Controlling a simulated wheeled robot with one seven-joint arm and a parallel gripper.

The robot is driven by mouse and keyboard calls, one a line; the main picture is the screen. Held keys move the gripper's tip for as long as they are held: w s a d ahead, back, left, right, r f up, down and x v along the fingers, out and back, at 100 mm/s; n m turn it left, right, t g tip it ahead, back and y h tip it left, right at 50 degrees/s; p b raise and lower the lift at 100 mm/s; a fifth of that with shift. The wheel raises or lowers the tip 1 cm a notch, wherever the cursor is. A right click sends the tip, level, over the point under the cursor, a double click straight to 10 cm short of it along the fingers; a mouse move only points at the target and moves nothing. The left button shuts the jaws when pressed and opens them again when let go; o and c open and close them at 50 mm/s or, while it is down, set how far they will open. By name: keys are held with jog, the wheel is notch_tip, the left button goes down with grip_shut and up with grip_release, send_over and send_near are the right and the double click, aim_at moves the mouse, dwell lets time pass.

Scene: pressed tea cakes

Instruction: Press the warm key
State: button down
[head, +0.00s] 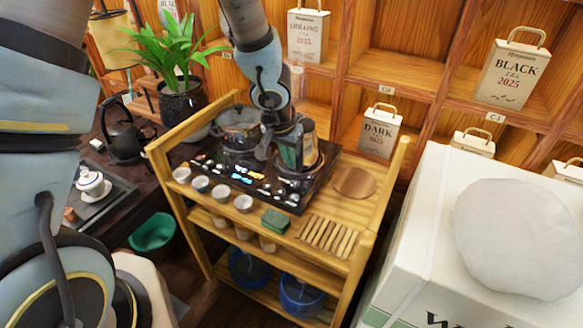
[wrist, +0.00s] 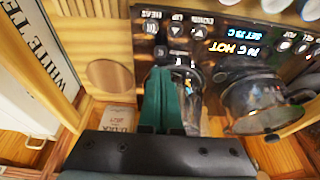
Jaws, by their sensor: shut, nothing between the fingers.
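A black heating unit (head: 205,163) lies on the wooden cart, with lit displays and several pale keys along its front. In the wrist view its panel (wrist: 205,62) shows glowing text with "HOT" and several labelled keys. I cannot read which key is the warm one; several round pale keys (wrist: 283,45) sit right of the display. My gripper (head: 290,168) is shut and empty, pointing down over the unit's right part. In the wrist view its green fingers (wrist: 162,72) reach to just beside the panel's left keys; I cannot tell whether they touch.
A glass pot (head: 236,122) stands on the unit's left; another vessel is partly hidden behind my gripper. Small white cups (head: 200,184), a green block (head: 275,221), a slatted rack (head: 325,236) and a round wooden disc (head: 355,182) are on the cart. A large white box (head: 415,240) stands right.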

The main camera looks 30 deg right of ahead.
aim_at(295, 184)
jog(key=b+x, duration=0.5)
jog(key=x, duration=0.4)
